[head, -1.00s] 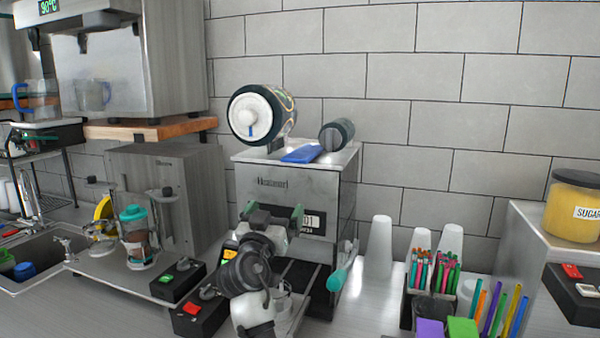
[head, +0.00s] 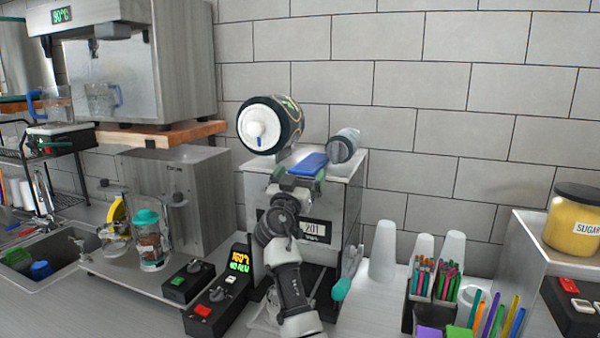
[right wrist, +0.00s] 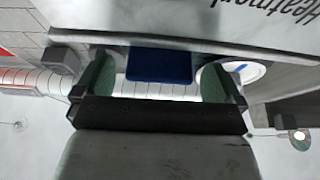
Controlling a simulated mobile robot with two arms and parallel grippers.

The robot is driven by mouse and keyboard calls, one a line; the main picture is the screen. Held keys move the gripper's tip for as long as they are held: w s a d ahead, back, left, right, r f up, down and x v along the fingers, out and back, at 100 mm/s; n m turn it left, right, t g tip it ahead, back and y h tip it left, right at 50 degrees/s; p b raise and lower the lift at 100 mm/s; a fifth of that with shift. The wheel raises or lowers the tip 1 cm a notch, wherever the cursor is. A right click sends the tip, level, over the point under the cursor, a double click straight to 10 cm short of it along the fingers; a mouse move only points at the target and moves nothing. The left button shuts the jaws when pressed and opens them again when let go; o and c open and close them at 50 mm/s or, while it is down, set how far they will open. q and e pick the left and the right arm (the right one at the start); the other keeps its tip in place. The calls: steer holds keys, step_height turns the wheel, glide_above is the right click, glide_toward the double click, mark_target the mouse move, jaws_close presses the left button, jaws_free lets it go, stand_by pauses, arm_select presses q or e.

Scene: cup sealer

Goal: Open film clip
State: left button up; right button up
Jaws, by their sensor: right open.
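The cup sealer (head: 256,190) stands against the tiled wall. The blue film clip (head: 307,163) lies on its top, between the large film roll (head: 265,126) and a smaller roller (head: 343,147). My right gripper (head: 298,182) is at the top front edge of the sealer, just in front of the blue clip. In the right wrist view its green-padded fingers (right wrist: 160,88) are spread apart and empty. The blue clip (right wrist: 160,65) shows beyond them, between the two fingers. I cannot tell whether they touch it. My left gripper is not in view.
White cups (head: 384,250) and a holder of straws (head: 432,285) stand right of the sealer. Control boxes (head: 215,308) sit at its lower left. A blender jar (head: 150,240) stands further left. A sugar jar (head: 575,222) is on the right shelf.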

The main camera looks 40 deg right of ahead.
steer(key=c, duration=0.9)
steer(key=shift+n, duration=0.4)
steer(key=n+t+y+p, duration=0.1)
steer(key=n, duration=0.1)
steer(key=r+n+t+y+p, duration=0.1)
steer(key=n, duration=0.2)
steer(key=shift+s+r+t+p, duration=0.1)
steer(key=shift+r+t+p, duration=0.05)
steer(key=shift+t+p, duration=0.2)
steer(key=n+p, duration=0.1)
steer(key=n, duration=0.1)
steer(key=n+t+y, duration=0.1)
steer(key=shift+r+n+y+p, duration=0.3)
steer(key=shift+n+p, duration=0.05)
steer(key=shift+n, duration=0.05)
steer(key=n, duration=0.1)
steer(key=n+y, duration=0.1)
steer(key=n, duration=0.1)
steer(key=n+t, duration=0.1)
steer(key=shift+w+r+n+y, duration=0.2)
steer(key=shift+r+n+y, duration=0.1)
steer(key=shift+r+y, duration=0.1)
steer(key=shift+w+a+r+n+y+p, duration=0.15)
steer(key=shift+n+y, duration=0.35)
steer(key=shift+n, duration=0.55)
steer(key=shift+w+r+n+y+p, duration=0.1)
steer(key=shift+n+y+p, duration=0.3)
steer(key=shift+n, duration=0.65)
